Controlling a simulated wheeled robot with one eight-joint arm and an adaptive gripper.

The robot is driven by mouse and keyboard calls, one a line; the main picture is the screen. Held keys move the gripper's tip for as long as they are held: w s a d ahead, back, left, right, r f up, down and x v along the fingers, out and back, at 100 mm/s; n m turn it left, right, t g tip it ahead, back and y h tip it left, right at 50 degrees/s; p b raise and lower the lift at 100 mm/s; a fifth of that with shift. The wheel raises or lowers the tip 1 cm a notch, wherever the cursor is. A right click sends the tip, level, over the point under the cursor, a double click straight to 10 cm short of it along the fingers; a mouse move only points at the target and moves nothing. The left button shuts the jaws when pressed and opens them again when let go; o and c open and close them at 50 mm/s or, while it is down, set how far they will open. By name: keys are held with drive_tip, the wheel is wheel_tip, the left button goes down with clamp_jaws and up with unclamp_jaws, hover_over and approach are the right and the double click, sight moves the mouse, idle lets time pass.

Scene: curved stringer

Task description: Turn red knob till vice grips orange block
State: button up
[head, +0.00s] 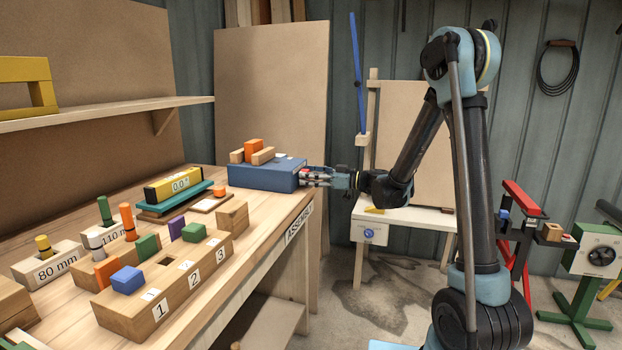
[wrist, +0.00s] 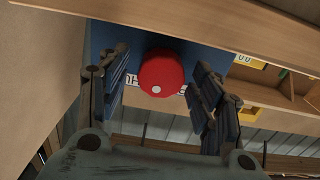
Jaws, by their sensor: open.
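The blue vice (head: 262,177) stands at the far end of the workbench. The orange block (head: 253,146) sits on top of it between two wooden jaws (head: 263,156). I cannot tell whether both jaws touch the block. The red knob (wrist: 161,70), round with a white dot low on its face, sits on the vice's side facing my gripper. My gripper (head: 318,177) is level with that side. In the wrist view, its open fingers (wrist: 160,82) stand left and right of the knob, with gaps showing on both sides. The knob is mostly hidden in the head view.
A yellow level reading 0.0° (head: 178,184) lies on a teal bar near the vice. A numbered wooden block holder (head: 190,280) and several coloured pegs fill the near bench. A white side table (head: 420,216) stands behind my arm. Open floor lies right of the bench.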

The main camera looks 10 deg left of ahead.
drive_tip(key=shift+c, duration=0.5)
drive_tip(key=c, duration=1)
drive_tip(key=shift+o, duration=0.2)
drive_tip(key=shift+m, duration=0.3)
drive_tip(key=m, duration=0.4)
drive_tip(key=shift+w, duration=0.2)
drive_tip(key=shift+w+m, duration=0.1)
drive_tip(key=shift+m, duration=2)
